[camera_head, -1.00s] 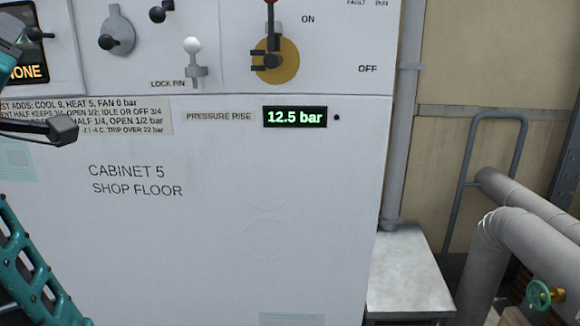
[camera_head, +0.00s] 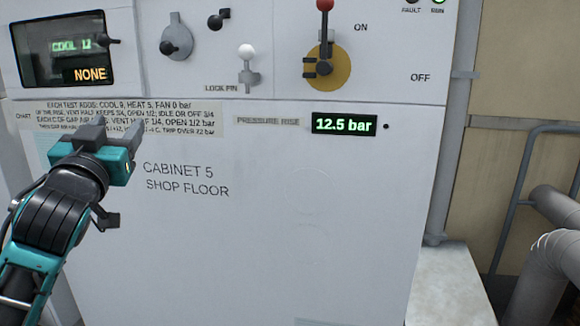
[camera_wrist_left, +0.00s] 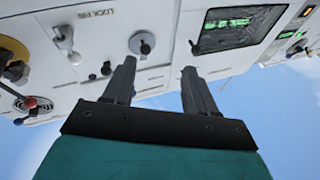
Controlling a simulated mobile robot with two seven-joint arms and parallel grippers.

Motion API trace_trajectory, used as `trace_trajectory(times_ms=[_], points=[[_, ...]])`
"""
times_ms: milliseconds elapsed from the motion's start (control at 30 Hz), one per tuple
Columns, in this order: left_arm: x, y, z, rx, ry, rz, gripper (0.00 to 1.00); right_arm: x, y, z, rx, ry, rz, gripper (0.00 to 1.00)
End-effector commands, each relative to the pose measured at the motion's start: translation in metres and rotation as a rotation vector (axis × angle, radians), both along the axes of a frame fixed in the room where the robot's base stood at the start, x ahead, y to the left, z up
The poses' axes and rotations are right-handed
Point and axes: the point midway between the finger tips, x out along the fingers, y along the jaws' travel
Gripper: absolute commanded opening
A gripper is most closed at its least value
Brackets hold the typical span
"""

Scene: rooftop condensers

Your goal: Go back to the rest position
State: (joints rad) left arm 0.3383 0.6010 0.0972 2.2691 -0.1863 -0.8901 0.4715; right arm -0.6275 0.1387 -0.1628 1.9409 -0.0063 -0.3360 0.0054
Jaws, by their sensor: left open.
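My left gripper (camera_head: 118,136) is open and empty in the head view, in front of the cabinet's left side below the display. In the left wrist view its two fingers (camera_wrist_left: 158,82) stand apart with nothing between them. The white cabinet (camera_head: 265,235), marked "CABINET 5 SHOP FLOOR", fills most of the head view. I cannot tell the exact gap between the fingers and the cabinet face. My right gripper is in neither view.
The panel carries a screen (camera_head: 62,52), a dark knob (camera_head: 176,42), a white-tipped lock pin (camera_head: 247,60), a red lever on a yellow disc (camera_head: 328,78) and a 12.5 bar readout (camera_head: 344,124). Grey pipes (camera_head: 550,262) stand at right.

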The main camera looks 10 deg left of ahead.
Motion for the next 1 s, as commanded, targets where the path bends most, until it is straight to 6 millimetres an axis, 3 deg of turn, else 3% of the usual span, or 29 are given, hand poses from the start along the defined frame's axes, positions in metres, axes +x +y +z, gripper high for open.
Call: trace_trajectory(times_ms=[33,133,233,367,500,700,900,1000], points=[[0.011,-0.006,-0.042,0.033,0.094,-0.024,0.57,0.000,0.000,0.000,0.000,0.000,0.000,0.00],[0.022,-0.020,-0.117,0.098,0.250,-0.082,0.57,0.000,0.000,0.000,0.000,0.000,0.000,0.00],[0.019,-0.034,-0.193,0.153,0.396,-0.147,0.57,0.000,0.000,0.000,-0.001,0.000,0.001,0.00],[-0.004,-0.051,-0.289,0.209,0.573,-0.237,0.57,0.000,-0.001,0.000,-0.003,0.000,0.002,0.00],[-0.049,-0.068,-0.379,0.247,0.737,-0.335,0.57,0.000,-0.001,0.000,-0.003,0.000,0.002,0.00],[-0.118,-0.085,-0.465,0.272,0.902,-0.446,0.57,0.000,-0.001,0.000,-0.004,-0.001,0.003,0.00],[-0.188,-0.099,-0.522,0.277,1.026,-0.537,0.57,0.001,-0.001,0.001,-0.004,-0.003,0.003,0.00],[-0.183,-0.122,-0.520,0.173,0.990,-0.518,0.57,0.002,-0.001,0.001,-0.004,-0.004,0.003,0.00]])
